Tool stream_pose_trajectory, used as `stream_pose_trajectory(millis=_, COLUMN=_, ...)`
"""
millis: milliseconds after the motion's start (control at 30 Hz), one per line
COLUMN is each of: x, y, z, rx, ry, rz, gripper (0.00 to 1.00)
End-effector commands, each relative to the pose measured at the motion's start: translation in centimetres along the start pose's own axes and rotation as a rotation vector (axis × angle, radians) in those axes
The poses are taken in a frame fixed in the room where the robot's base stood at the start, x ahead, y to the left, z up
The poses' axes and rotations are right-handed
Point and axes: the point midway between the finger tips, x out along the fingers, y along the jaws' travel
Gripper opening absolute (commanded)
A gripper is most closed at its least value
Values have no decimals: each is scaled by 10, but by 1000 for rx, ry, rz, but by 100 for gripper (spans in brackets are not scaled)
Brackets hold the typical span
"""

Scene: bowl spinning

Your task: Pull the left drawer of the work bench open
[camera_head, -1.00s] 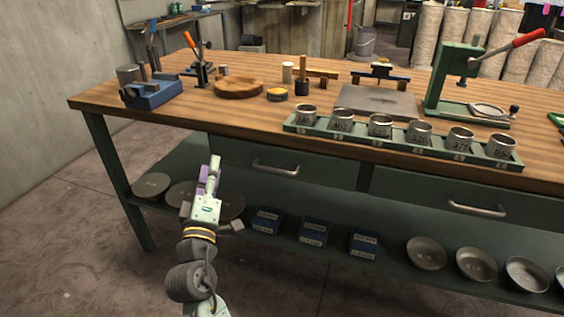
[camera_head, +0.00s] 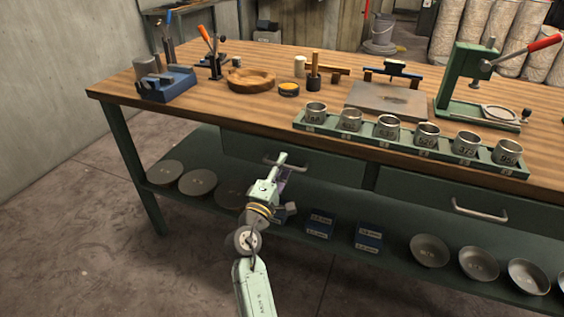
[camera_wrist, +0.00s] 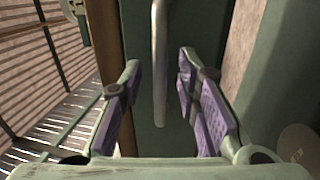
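The work bench (camera_head: 150,112) has a wooden top and two green drawers under it. The left drawer (camera_head: 325,168) is shut, and its metal bar handle (camera_head: 272,161) is partly covered by my gripper (camera_head: 283,172) in the head view. In the wrist view the handle (camera_wrist: 160,70) runs up from the middle, and its near end lies between the two purple-padded fingers of my gripper (camera_wrist: 163,105). The fingers are open, with a gap on each side of the handle. They do not appear to touch it.
The right drawer (camera_head: 420,190) with its own handle (camera_head: 480,211) is shut. A green rack of numbered cups (camera_head: 400,141) stands along the bench's front edge. Blue boxes (camera_head: 320,222) and dark dishes (camera_head: 430,250) sit on the lower shelf. The floor in front is clear.

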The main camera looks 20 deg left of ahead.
Motion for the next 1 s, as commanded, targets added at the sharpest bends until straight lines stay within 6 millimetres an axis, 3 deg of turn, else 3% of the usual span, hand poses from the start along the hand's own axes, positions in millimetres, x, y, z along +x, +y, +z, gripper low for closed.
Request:
stream_pose_trajectory(millis=367, x=6, y=0, z=0, rx=2, ry=1, rz=0, gripper=30)
stream_pose_trajectory(millis=800, x=6, y=0, z=0, rx=2, ry=1, rz=0, gripper=0)
stream_pose_trajectory(millis=1000, x=6, y=0, z=0, rx=2, ry=1, rz=0, gripper=0)
